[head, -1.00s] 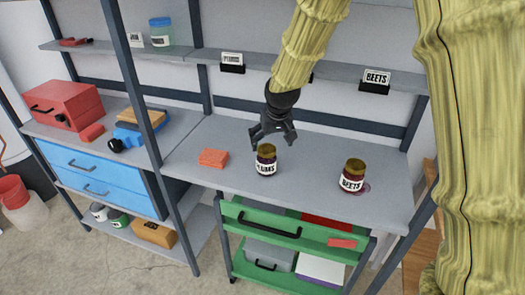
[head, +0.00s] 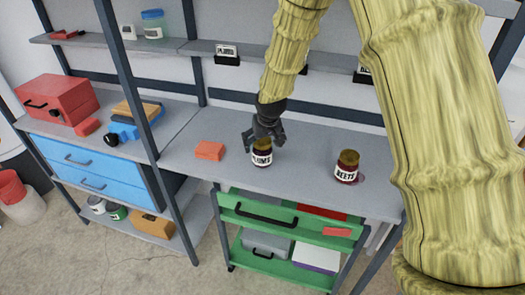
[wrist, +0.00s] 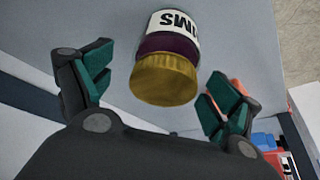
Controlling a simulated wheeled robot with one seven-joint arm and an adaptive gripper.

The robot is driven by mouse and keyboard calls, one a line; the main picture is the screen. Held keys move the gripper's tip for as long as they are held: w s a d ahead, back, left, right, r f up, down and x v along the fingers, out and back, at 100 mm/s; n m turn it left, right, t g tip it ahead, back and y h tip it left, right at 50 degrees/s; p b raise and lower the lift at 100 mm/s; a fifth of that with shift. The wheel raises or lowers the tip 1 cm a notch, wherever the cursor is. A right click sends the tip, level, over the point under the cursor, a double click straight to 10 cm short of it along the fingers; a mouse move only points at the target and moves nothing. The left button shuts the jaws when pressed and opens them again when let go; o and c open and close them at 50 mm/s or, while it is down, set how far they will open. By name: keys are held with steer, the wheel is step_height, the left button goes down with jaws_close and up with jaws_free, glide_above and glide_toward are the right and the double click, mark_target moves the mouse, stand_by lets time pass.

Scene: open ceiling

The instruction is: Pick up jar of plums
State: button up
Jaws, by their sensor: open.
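The jar of plums (head: 262,154) stands upright on the grey workbench, with a gold lid, dark contents and a white label. In the wrist view the jar (wrist: 166,60) shows upside down, its lid towards me, between and beyond the two fingertips. My gripper (head: 264,141) is open, just above and behind the jar's lid in the head view. In the wrist view my gripper's green-padded fingers (wrist: 160,98) are spread wide on either side of the lid. I see no clear contact with the jar.
A jar of beets (head: 347,167) stands to the right on the workbench (head: 300,180). An orange block (head: 210,151) lies to the left. A shelf with label holders (head: 227,53) runs above. A green drawer cart (head: 285,225) stands below.

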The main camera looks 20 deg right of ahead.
steer(key=shift+p+x, duration=0.55)
steer(key=shift+x, duration=1.25)
steer(key=shift+a, duration=0.2)
steer(key=c, duration=1.5)
